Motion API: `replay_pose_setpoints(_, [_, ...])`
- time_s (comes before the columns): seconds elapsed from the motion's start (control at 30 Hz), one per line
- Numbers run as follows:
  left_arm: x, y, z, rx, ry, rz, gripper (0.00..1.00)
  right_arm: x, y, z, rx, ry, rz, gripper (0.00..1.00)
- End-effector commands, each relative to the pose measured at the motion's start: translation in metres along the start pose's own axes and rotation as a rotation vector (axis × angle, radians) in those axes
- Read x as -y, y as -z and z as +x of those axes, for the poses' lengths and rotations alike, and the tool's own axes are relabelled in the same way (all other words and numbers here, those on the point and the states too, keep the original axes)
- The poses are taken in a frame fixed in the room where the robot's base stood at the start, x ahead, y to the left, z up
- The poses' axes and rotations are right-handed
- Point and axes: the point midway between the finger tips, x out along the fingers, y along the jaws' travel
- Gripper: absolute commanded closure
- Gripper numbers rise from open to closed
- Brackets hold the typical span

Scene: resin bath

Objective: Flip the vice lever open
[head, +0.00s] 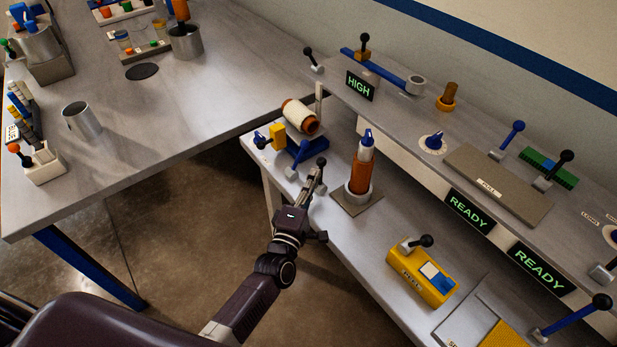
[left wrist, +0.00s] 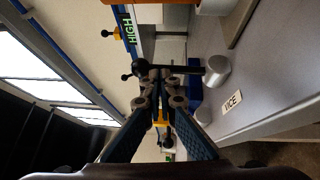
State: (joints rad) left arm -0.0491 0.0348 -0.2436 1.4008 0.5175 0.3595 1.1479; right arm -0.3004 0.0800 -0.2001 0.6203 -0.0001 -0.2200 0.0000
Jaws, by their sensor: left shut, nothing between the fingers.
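The vice (head: 307,152) is blue with a yellow block and sits at the left end of the lower bench. A white-and-brown spool (head: 300,116) is just behind it. The "VICE" label (left wrist: 232,103) shows in the left wrist view. The vice lever's black ball knob (head: 321,161) is at my left fingertips; its dark rod (left wrist: 190,69) runs to a silver round pivot (left wrist: 217,69) in the wrist view. My left gripper (head: 316,178) is shut and empty, its tips (left wrist: 160,80) close beside the lever. Whether they touch it I cannot tell. My right gripper is not in view.
An orange-brown bottle (head: 360,172) stands on a square plate just right of my left gripper. A yellow box (head: 422,272) with a black-knobbed lever lies nearer. The raised shelf holds a "HIGH" display (head: 359,86) and more levers. Open floor lies left of the bench.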

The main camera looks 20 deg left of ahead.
Motion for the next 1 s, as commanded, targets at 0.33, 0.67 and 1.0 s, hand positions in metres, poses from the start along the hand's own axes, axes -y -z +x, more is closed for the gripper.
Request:
replay_pose_setpoints(0.33, [-0.002,-0.012,0.018,-0.001,-0.003,-0.003,1.0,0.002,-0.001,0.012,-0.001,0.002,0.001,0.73])
replay_pose_setpoints(0.67, [-0.003,-0.018,0.027,-0.001,-0.003,-0.002,1.0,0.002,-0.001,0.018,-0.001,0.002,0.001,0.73])
replay_pose_setpoints(1.0, [-0.002,-0.019,0.029,-0.001,-0.001,-0.002,1.0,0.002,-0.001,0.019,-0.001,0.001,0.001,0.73])
